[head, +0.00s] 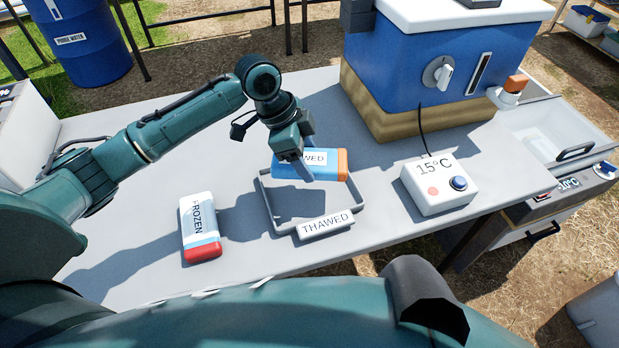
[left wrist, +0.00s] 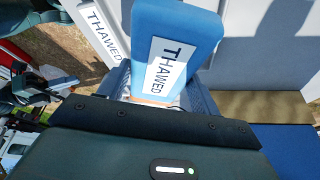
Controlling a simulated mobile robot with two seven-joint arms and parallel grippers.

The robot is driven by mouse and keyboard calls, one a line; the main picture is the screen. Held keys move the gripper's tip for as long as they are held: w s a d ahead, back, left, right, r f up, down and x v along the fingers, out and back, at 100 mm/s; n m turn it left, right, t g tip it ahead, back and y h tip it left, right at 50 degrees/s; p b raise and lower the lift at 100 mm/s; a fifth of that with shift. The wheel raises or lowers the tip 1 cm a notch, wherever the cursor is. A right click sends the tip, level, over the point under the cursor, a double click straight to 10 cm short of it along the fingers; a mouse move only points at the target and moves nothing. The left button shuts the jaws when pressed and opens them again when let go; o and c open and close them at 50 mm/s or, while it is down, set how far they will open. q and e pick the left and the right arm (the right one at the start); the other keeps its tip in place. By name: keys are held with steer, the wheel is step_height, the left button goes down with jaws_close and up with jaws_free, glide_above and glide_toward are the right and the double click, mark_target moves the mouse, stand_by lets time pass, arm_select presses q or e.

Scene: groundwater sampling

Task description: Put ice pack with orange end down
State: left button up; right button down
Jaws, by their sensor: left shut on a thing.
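The ice pack with orange end (head: 330,164) is blue with a white THAWED label; the label also shows in the left wrist view (left wrist: 168,66). My left gripper (head: 298,162) is shut on it and hides part of its label. The pack is over the back part of the grey tray (head: 273,222), whose front plate reads THAWED (head: 326,224). I cannot tell whether the pack touches the tray. My right gripper is not in view.
A white and blue ice pack with a red end, labelled FROZEN (head: 200,226), lies on the table (head: 120,270) left of the tray. A white 15°C box (head: 440,183) stands to the right. A blue cooler (head: 425,75) stands behind it. The table's front edge is close.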

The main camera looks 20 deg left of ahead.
arm_select(q)
step_height(320, 180, down, 8)
steer(key=shift+r+b, duration=0.25)
steer(key=shift+b, duration=0.1)
steer(key=o, duration=1.2)
steer(key=shift+f, duration=0.15)
steer(key=p+v, duration=0.1)
steer(key=v, duration=1.1)
steer(key=shift+s+a, duration=0.1)
